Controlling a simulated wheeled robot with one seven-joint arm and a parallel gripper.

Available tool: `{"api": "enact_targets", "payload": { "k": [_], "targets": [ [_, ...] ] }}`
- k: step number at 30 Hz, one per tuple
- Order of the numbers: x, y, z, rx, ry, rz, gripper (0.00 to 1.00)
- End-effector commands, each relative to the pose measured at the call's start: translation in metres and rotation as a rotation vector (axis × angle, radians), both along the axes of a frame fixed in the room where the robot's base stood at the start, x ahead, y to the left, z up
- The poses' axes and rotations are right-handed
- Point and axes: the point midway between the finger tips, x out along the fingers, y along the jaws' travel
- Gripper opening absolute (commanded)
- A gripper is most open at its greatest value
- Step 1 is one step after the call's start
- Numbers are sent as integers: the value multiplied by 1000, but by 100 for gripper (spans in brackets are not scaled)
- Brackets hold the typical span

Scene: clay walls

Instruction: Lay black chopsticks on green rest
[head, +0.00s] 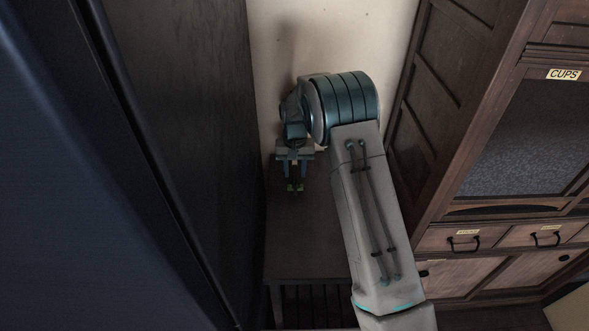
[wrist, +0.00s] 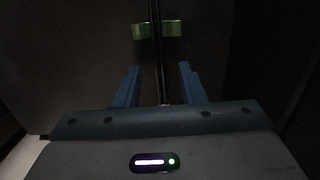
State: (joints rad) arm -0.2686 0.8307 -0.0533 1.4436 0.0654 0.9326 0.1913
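The green rest (head: 300,187) lies on a dark wooden table top below my gripper (head: 294,179). In the wrist view the green rest (wrist: 140,31) shows as two green parts, one on each side of the black chopsticks (wrist: 156,35). The chopsticks run lengthwise across its middle and appear to lie on it; the exact contact is too dark to tell. In the wrist view my gripper (wrist: 159,67) has its two blue fingers spread, with clear gaps between them and the chopsticks' near end. The chopsticks are hard to make out in the head view.
The dark table (head: 305,250) is narrow, its front part bare. A tall dark panel (head: 195,110) closes in on the left, and a beige wall (head: 330,30) stands behind. A wooden cabinet (head: 480,170) with labelled drawers stands at the right.

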Motion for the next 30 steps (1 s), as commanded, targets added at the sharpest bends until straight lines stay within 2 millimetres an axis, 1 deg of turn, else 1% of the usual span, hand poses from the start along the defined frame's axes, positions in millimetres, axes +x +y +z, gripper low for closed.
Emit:
{"api": "enact_targets", "payload": {
  "k": [2, 5, 8, 15, 18, 21, 25, 30],
  "targets": [
    [0, 0, 2, 0, -1, 0, 36],
    [1, 0, 12, 0, -1, 0, 36],
    [3, 0, 30, 1, -4, 0, 36],
    [6, 0, 86, 1, -4, 0, 36],
    [8, 1, 106, 1, -4, 0, 36],
    [8, 1, 122, 1, -2, 0, 36],
    [9, 1, 134, 1, -1, 0, 36],
    [9, 0, 138, 0, 1, 0, 36]
  ]
}}
